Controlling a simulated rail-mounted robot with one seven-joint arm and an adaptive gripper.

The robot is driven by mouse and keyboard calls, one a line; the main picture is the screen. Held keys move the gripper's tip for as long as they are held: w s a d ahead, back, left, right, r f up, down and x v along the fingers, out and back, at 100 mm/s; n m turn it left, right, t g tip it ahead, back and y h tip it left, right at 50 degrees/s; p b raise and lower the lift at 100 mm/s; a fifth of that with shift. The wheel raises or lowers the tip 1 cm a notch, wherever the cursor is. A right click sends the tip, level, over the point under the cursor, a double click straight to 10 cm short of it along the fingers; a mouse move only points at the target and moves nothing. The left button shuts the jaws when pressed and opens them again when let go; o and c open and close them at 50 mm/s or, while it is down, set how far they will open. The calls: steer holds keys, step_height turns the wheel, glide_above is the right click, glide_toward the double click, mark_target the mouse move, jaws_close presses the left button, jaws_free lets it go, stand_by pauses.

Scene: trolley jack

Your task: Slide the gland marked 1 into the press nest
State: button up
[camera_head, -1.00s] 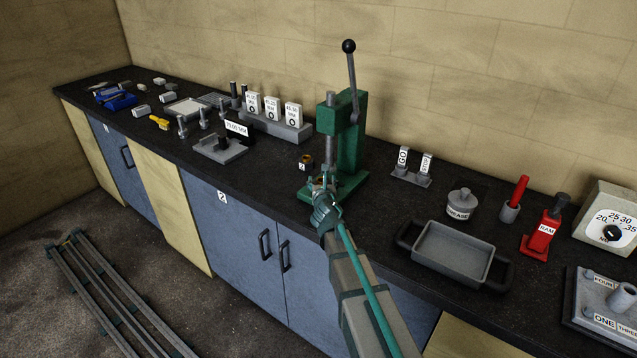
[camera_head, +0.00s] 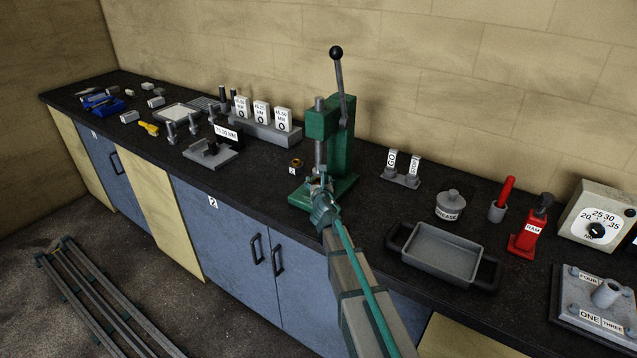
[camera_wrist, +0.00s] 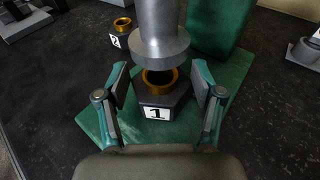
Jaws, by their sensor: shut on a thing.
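The gland marked 1 (camera_wrist: 159,101) is a dark block with a brass ring in its top and a white "1" label on its front. In the wrist view it stands upright over the green press base (camera_wrist: 103,122), below the round steel ram (camera_wrist: 160,42). My gripper (camera_wrist: 162,82) is shut on the gland, with one finger on each side. In the head view my gripper (camera_head: 321,184) is at the front of the green arbor press (camera_head: 345,150). The nest is hidden, so I cannot tell how the gland is seated.
A second gland marked 2 (camera_head: 296,167) stands left of the press; it also shows in the wrist view (camera_wrist: 122,27). A gauge block rack (camera_head: 262,130) is behind it.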

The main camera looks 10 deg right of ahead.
steer(key=o, duration=1.7)
steer(key=shift+o, duration=0.2)
steer(key=shift+s, duration=0.1)
